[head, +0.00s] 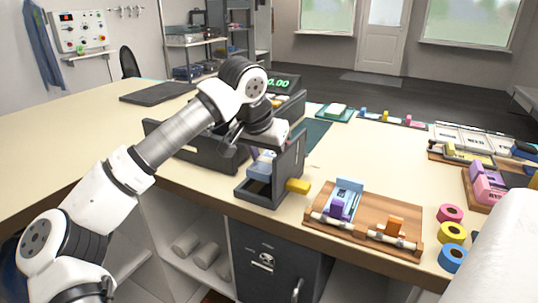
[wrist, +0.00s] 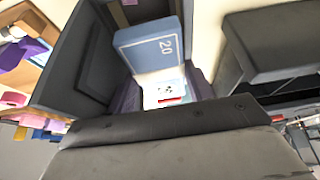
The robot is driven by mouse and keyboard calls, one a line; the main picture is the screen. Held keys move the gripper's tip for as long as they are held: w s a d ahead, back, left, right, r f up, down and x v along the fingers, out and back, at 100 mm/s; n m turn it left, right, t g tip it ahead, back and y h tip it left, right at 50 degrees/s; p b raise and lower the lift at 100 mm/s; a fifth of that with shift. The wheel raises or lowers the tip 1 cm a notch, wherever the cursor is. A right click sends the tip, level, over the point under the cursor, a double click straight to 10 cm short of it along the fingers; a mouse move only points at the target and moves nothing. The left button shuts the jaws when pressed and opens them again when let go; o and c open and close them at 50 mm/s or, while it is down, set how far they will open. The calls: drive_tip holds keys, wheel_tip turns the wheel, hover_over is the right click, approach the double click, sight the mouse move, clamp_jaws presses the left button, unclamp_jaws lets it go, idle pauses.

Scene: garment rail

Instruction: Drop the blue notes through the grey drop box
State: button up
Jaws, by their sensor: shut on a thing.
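The blue notes (wrist: 152,46), a light blue bundle marked 20, are between the dark walls of the grey drop box (wrist: 82,60) in the wrist view. Their lower part shows a white and red patch. In the head view the grey drop box (head: 291,160) stands at the counter's front edge, with a yellow knob on its right side, and the blue notes (head: 261,167) show inside it. My gripper (head: 258,148) is over the box opening, pointing down and shut on the blue notes. My wrist hides most of its fingers.
A wooden board (head: 370,222) with blue, purple and orange pieces lies right of the box. Tape rolls (head: 452,232) lie farther right. A dark till (head: 285,103) with a green display stands behind my gripper.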

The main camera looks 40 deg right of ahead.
drive_tip(key=shift+s+a+f+b, duration=0.1)
drive_tip(key=shift+a+f+b, duration=0.1)
drive_tip(key=shift+f, duration=0.5)
drive_tip(key=shift+s+a+f+b, duration=0.1)
drive_tip(key=shift+a+f, duration=0.1)
drive_tip(key=shift+f, duration=0.5)
drive_tip(key=o, duration=1.1)
drive_tip(key=shift+c, duration=1.3)
drive_tip(key=shift+o, duration=0.2)
drive_tip(key=shift+w+r+p, duration=0.15)
drive_tip(key=shift+r+p, duration=0.7)
drive_tip(key=o, duration=0.3)
drive_tip(key=shift+w+r+p, duration=0.15)
drive_tip(key=shift+r+p, duration=0.35)
drive_tip(key=shift+r, duration=0.05)
drive_tip(key=shift+w+r+p, duration=0.15)
drive_tip(key=shift+r+p, duration=0.3)
drive_tip(key=shift+r, duration=0.1)
drive_tip(key=shift+s+d+r+p, duration=0.15)
drive_tip(key=shift+r+p, duration=0.35)
drive_tip(key=shift+r, duration=0.3)
drive_tip(key=shift+r, duration=0.1)
